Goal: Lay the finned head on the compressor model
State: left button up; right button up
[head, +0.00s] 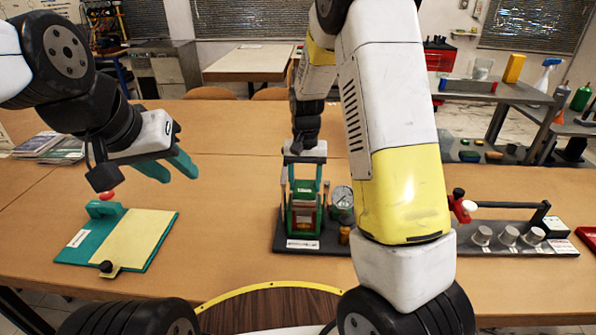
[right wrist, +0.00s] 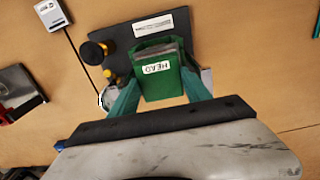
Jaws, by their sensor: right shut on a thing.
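The finned head (head: 304,186) is a green block with a white label; in the right wrist view the head (right wrist: 163,88) reads "HEAD". My right gripper (head: 304,178) is shut on it, one teal finger at each side, also seen in the right wrist view (right wrist: 160,97). The head is upright above the compressor model (head: 304,216), which has green and reddish parts and stands on a dark base plate. Whether the head touches the model cannot be told; its underside is hidden. My left gripper (head: 170,166) is open and empty above the table at left.
A gauge (head: 342,198) stands right beside the model. A teal board with a yellow sheet (head: 125,238) lies at left. At right, a dark rig carries several metal cups (head: 507,235); a red tray (head: 587,236) lies beyond. The table between board and model is clear.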

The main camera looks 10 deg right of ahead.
aim_at(305, 185)
jog(key=shift+f, duration=0.1)
jog(key=o, duration=1.3)
notch_tip(305, 185, up, 11)
jog(key=s+d+r+n+t, duration=0.1)
jog(key=s+r+t, duration=0.1)
jog(key=s+r, duration=0.2)
jog(key=s+d+r+n+t+y, duration=0.1)
jog(key=s+r+t, duration=0.1)
jog(key=s, duration=0.9)
jog(key=s+d+r+n+t+y, duration=0.1)
jog(key=s+r+t, duration=0.1)
jog(key=s+r, duration=0.3)
jog(key=shift+s+r, duration=0.3)
jog(key=shift+s, duration=1.25)
